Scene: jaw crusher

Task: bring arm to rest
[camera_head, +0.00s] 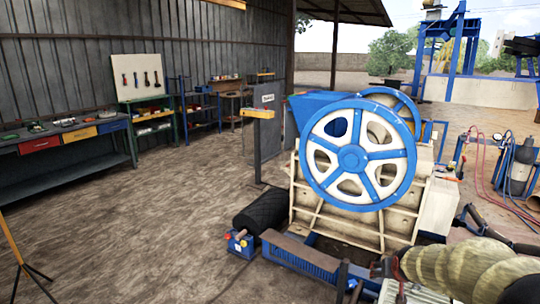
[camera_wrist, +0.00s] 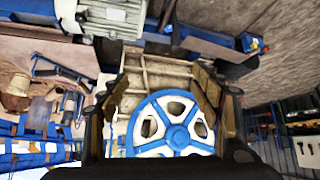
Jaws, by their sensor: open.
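My gripper (camera_wrist: 168,97) shows in the wrist view as dark fingers at the left and right, spread wide apart with nothing between them. The jaw crusher (camera_head: 423,190) stands at centre right in the head view, a cream body with a large blue and white flywheel (camera_head: 352,158). The flywheel also shows in the wrist view (camera_wrist: 177,137), beyond and between the fingers. That view appears upside down. The fingers look apart from the crusher, but the distance is hard to judge.
A blue-framed unit with a dark roller (camera_head: 262,212) lies in front of the crusher. A workbench (camera_head: 75,165) stands along the left wall. Gas cylinders (camera_head: 522,165) with hoses stand at right.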

